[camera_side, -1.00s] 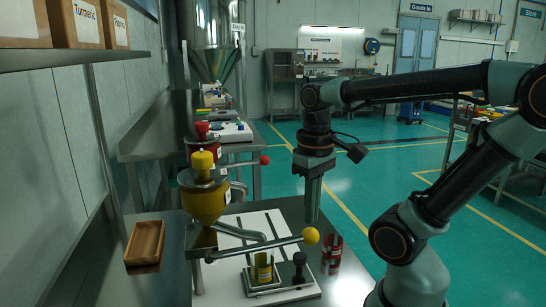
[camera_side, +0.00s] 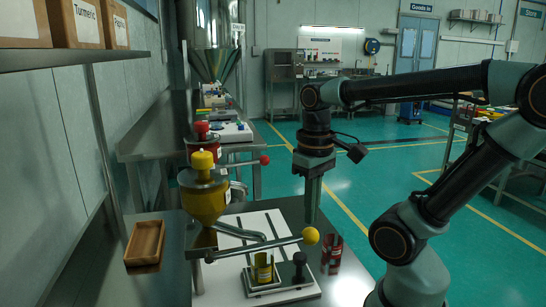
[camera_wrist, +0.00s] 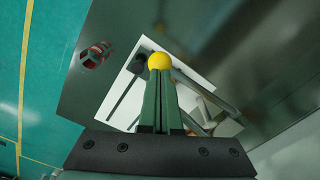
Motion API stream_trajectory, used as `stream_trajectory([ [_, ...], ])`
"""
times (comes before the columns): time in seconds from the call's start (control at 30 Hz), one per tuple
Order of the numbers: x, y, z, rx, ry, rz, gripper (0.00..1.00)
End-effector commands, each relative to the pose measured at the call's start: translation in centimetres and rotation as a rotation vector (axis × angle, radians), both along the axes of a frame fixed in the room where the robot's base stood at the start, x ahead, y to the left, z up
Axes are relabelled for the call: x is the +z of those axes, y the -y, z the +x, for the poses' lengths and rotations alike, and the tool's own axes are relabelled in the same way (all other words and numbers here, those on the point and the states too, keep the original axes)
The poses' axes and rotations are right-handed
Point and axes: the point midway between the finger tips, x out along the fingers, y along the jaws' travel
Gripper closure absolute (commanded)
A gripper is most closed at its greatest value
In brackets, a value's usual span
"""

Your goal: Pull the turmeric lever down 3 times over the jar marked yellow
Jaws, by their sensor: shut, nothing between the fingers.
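The yellow turmeric dispenser (camera_side: 204,198) stands at the left of the steel table. Its lever (camera_side: 262,246) is a metal bar reaching right to a yellow ball knob (camera_side: 311,235), which also shows in the wrist view (camera_wrist: 160,61). My gripper (camera_side: 312,222) is shut and empty, pointing down, with its tips just above the knob; whether they touch it I cannot tell. In the wrist view the green fingers (camera_wrist: 160,74) are together and end at the knob. The yellow-marked jar (camera_side: 263,268) stands upright in a holder below the lever.
A red-marked jar (camera_side: 332,252) stands right of the white board (camera_side: 237,225), near my arm. A dark knobbed post (camera_side: 300,266) is beside the yellow-marked jar. A wooden tray (camera_side: 145,242) lies at the left. A red dispenser (camera_side: 201,146) stands on the table behind.

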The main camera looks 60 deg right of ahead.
Motion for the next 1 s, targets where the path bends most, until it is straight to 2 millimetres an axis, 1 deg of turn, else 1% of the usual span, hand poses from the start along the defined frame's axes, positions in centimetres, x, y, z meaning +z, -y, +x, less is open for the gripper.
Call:
stream_trajectory([
  [0.17,0.9,0.0,0.1,0.0,0.003,-0.001,1.0],
  [1.0,8.5,0.0,0.1,0.0,0.002,-0.001,1.0],
])
